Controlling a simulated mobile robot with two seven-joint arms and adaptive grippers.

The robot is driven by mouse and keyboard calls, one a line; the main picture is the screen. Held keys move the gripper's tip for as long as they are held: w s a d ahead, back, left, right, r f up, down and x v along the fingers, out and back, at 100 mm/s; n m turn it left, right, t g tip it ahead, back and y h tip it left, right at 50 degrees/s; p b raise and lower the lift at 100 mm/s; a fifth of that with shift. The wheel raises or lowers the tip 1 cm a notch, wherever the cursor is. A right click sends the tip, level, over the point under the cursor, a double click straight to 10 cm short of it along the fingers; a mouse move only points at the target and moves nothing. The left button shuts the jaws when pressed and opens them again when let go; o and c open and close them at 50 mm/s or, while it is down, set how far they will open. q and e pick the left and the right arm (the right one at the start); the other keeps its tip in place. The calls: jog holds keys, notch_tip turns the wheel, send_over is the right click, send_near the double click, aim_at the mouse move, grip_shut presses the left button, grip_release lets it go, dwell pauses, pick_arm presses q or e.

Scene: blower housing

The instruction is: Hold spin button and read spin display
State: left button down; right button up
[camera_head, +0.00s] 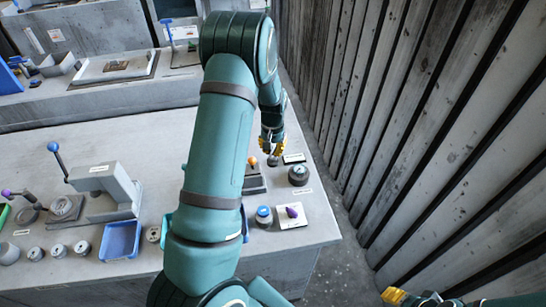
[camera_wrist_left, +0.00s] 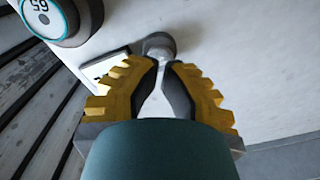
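My left gripper (camera_head: 272,146) is over the right end of the grey bench (camera_head: 318,222). In the left wrist view its yellow fingers (camera_wrist_left: 161,66) nearly meet at the tips. A small grey round button (camera_wrist_left: 158,43) is right at the fingertips; I cannot tell whether it is pressed. It shows below the fingers in the head view (camera_head: 272,160). A round dark unit with a teal-ringed face (camera_wrist_left: 45,14) stands nearby, its rotated digits looking like 65; it also shows in the head view (camera_head: 299,176). My right gripper (camera_head: 402,297) is partly in view at lower right.
A small white-and-dark plate (camera_head: 294,158) lies beside the button. An orange-tipped lever (camera_head: 253,162), blue-topped knob (camera_head: 264,214) and purple-tipped switch (camera_head: 292,212) stand nearer. A blue tray (camera_head: 121,240) is at left. A slatted wall (camera_head: 420,110) bounds the right.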

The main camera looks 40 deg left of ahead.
aim_at(273, 157)
pick_arm(q)
jog(key=shift+f+b, duration=0.9)
jog(key=shift+f, duration=0.45)
jog(key=shift+r, duration=0.1)
dwell(1.0)
jog(key=shift+r+p, duration=2.45)
jog(key=shift+r, duration=1)
jog(key=shift+f, duration=0.1)
